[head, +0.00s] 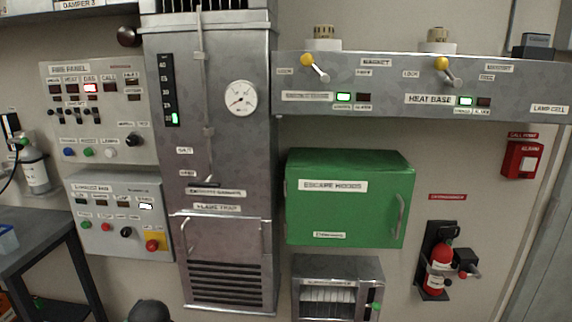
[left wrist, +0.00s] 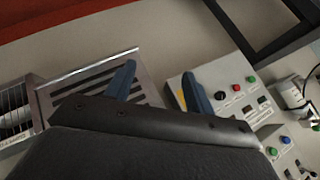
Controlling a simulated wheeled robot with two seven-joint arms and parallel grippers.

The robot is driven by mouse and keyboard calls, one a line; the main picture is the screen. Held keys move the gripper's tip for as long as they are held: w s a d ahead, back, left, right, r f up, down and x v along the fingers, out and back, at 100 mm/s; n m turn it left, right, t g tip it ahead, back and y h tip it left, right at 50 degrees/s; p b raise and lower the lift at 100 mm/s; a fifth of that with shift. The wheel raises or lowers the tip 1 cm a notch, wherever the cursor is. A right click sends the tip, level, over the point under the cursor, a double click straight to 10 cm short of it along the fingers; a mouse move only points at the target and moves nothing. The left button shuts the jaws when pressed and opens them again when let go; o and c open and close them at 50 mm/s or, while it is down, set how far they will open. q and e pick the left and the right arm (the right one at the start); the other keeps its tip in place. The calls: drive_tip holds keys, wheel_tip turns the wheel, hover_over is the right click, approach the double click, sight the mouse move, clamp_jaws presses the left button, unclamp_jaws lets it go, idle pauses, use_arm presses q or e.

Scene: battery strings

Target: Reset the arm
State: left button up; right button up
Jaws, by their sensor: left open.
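My left gripper (left wrist: 158,84) shows in the left wrist view with its two blue fingers spread apart and nothing between them. Beyond the fingers are the louvred flame trap (left wrist: 92,82) on the left and the grey switch box (left wrist: 235,95) on the right, seen upside down. No contact with either shows. In the head view neither gripper can be made out; a dark rounded shape, which may be part of my arm, shows at the bottom edge. My right gripper is in neither view.
The fire panel (head: 98,110) and flame trap column (head: 228,155) stand on the wall. A green escape hoods box (head: 350,215) hangs below the metal shelf (head: 385,75). A red extinguisher (head: 437,268) is at right. A dark table (head: 40,235) stands at left, near a gas cylinder (head: 33,170).

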use_arm(q)
drive_tip(key=s+d+f+g+h, duration=0.1)
drive_tip(key=s+d+f+h, duration=0.15)
drive_tip(key=s+d, duration=0.65)
drive_tip(key=s+d+f+g+h, duration=0.25)
drive_tip(key=s+d, duration=0.35)
drive_tip(key=s, duration=0.6)
drive_tip(key=s+d+f+n+g, duration=0.1)
drive_tip(key=s+d+f, duration=0.2)
drive_tip(key=s, duration=0.5)
drive_tip(key=s+d+f+n+g, duration=0.1)
drive_tip(key=s+d+f, duration=0.2)
drive_tip(key=s+f, duration=0.3)
drive_tip(key=s, duration=0.3)
drive_tip(key=shift+g+h, duration=0.35)
drive_tip(key=shift+h, duration=0.05)
